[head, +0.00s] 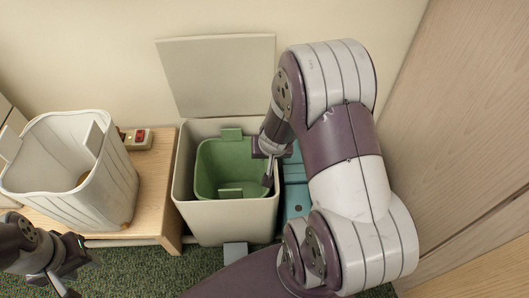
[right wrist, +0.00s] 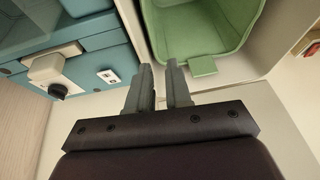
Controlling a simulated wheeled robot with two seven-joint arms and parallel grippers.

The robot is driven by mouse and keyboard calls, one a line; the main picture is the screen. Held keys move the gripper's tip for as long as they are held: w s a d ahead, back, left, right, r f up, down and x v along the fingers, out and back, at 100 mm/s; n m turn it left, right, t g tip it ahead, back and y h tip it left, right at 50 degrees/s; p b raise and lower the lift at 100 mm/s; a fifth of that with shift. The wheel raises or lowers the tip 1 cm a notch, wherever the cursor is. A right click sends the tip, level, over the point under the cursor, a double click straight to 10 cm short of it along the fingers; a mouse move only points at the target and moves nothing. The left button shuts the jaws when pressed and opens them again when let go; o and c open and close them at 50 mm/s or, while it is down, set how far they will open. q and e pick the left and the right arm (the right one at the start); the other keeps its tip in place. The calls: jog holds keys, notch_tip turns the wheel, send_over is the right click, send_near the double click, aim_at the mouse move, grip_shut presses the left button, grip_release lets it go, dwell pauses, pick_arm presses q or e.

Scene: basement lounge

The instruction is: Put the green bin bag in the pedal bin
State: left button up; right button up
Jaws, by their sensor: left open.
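The green bin bag (head: 205,170), an open-topped liner with tabs on its rim, sits inside the pedal bin (head: 225,222). The bin is beige and its lid (head: 217,75) stands open against the wall. The bag (right wrist: 205,30) also shows in the right wrist view, with one tab close to a finger. My right gripper (head: 269,170) is at the right rim of the bin, beside the bag; in the right wrist view its fingers (right wrist: 161,85) are apart with nothing seen between them. My left gripper (head: 77,273) is open and empty at the lower left, away from the bin.
A whitish ribbed basket (head: 95,190) stands on a wooden table (head: 168,185) left of the bin, near a small box with a red switch (head: 139,137). A teal case (head: 296,190) is right of the bin, partly behind my right arm. Wooden panelling (head: 460,120) bounds the right side.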

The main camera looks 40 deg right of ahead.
jog(key=s+a+r+n+g+y, duration=0.1)
jog(key=s+a+r+n+g, duration=0.2)
jog(key=s+a+r+n, duration=0.3)
jog(key=a+r, duration=0.2)
jog(key=a, duration=0.3)
jog(key=shift+a+r+n+y, duration=0.2)
jog(key=shift+r+n+y, duration=0.1)
jog(key=shift+r, duration=0.1)
jog(key=shift+w, duration=0.1)
grip_shut()
